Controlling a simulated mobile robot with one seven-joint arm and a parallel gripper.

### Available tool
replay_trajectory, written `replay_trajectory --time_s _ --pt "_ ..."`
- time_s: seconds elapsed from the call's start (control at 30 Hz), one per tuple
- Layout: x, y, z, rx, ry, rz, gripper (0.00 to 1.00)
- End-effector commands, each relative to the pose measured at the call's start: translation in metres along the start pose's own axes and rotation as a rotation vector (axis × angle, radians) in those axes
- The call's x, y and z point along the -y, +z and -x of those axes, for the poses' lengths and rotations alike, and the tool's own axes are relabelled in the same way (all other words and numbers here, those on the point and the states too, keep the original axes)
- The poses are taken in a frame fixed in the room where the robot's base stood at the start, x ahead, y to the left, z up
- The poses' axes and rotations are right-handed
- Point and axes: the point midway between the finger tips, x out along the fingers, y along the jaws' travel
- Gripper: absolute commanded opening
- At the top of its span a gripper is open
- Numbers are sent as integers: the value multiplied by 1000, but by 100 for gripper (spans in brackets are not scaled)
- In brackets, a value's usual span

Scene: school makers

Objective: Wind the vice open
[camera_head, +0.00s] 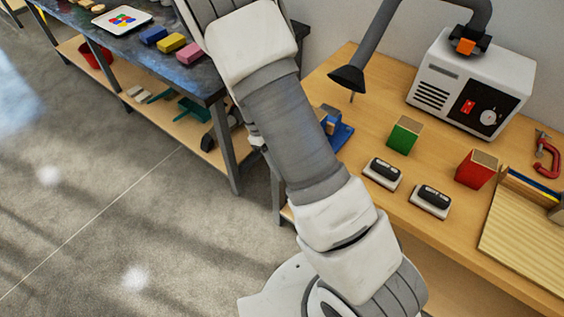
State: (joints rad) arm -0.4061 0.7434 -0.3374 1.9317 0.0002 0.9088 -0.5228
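The blue vice (342,133) stands on the wooden workbench (372,119), just right of my arm in the middle of the view. My arm crosses in front of it and hides its left part. The vice's handle and the gap between its jaws cannot be made out. My gripper is not in view; my arm runs out of the picture at the top.
A green block (403,135), a red block (476,169), two black-topped erasers (383,173) (431,199) and a white machine (468,84) with a hose stand on the workbench. A red clamp (547,157) lies at right. A dark table (180,72) stands at left; open floor lies below.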

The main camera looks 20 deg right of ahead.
Motion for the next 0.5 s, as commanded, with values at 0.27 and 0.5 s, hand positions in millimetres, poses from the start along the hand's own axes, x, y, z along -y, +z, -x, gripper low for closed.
replay_trajectory --time_s 0.27,0.5 --pt "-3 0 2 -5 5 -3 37" --pt "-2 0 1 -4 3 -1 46"
